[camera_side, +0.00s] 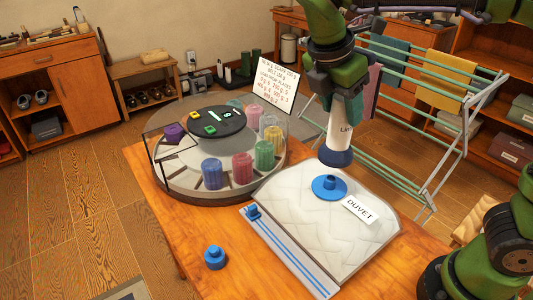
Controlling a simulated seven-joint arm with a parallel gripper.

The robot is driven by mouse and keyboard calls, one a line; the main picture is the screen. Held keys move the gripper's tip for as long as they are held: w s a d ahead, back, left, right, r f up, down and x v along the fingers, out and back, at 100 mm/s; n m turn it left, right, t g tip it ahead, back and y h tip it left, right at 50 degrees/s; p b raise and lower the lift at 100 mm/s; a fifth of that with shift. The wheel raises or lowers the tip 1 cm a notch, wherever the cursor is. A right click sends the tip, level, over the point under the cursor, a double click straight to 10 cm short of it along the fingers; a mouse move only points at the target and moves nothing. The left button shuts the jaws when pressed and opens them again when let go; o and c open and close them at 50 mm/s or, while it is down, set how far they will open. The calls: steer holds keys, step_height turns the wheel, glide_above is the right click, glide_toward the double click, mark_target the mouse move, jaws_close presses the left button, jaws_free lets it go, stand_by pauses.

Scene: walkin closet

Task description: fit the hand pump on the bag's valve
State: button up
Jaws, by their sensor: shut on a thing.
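The vacuum bag (295,215) lies flat on the wooden table, pale and quilted, with a "DUVET" label (361,209). Its round blue valve (329,186) sits near the bag's far side, with a raised middle. My gripper (337,88) is shut on the hand pump (340,128), a white cylinder with a wide dark blue foot. The pump hangs roughly upright above the valve, apart from it, with a gap between foot and valve. The gripper's fingertips are hard to make out against the pump.
A blue cap-like piece (214,258) stands on the table (180,232) at the front left. A blue-striped zip strip (290,254) edges the bag, with a slider (253,211). A turntable (180,185) with coloured jars stands behind left. A drying rack (425,120) stands behind right.

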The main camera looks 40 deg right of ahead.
mark_target(335, 140)
steer(key=shift+f, duration=3.8)
stand_by(1.3)
steer(key=o, duration=1)
steer(key=v, duration=1.7)
